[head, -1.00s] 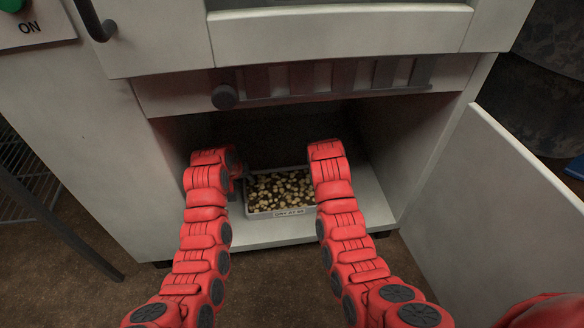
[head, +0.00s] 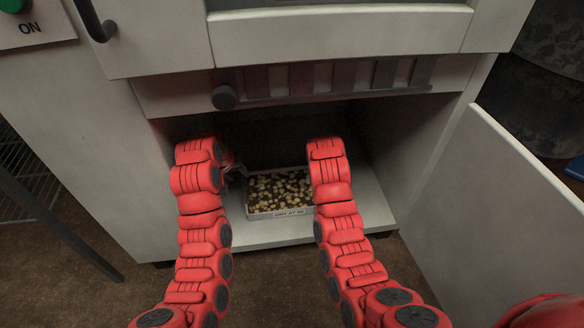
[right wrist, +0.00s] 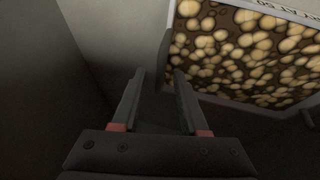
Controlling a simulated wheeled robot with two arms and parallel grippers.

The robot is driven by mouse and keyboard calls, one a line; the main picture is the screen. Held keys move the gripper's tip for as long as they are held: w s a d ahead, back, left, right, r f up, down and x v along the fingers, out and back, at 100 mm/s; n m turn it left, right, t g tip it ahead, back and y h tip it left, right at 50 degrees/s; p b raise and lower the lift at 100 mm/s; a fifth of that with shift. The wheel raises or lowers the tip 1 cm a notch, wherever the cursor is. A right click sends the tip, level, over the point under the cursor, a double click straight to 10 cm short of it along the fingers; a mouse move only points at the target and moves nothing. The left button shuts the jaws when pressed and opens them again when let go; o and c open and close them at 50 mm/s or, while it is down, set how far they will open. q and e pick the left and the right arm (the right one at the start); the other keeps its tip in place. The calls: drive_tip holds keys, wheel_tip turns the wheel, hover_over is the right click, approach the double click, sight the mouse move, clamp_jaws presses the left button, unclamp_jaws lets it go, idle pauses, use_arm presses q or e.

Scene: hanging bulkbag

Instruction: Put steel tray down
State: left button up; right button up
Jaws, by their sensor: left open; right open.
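The steel tray (head: 278,213) sits on the floor of the open compartment in the head view. It is filled with small pale round pieces and has a printed label on its front wall. My left gripper (head: 234,172) is open, just left of the tray and apart from it; it is partly hidden in shadow. My right gripper is hidden behind its own arm in the head view. In the right wrist view my right gripper (right wrist: 160,80) is open and empty, with the tray (right wrist: 243,103) beyond its fingertips; I cannot tell whether they touch.
The white compartment floor (head: 255,234) has a bare strip in front of the tray. An open door panel (head: 500,200) stands at the right. A row of dark strips with a round knob (head: 224,97) lies above the opening. A wire rack (head: 30,185) is at the far left.

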drive_tip(key=v, duration=0.9)
drive_tip(key=shift+r, duration=0.25)
drive_tip(key=shift+s, duration=0.1)
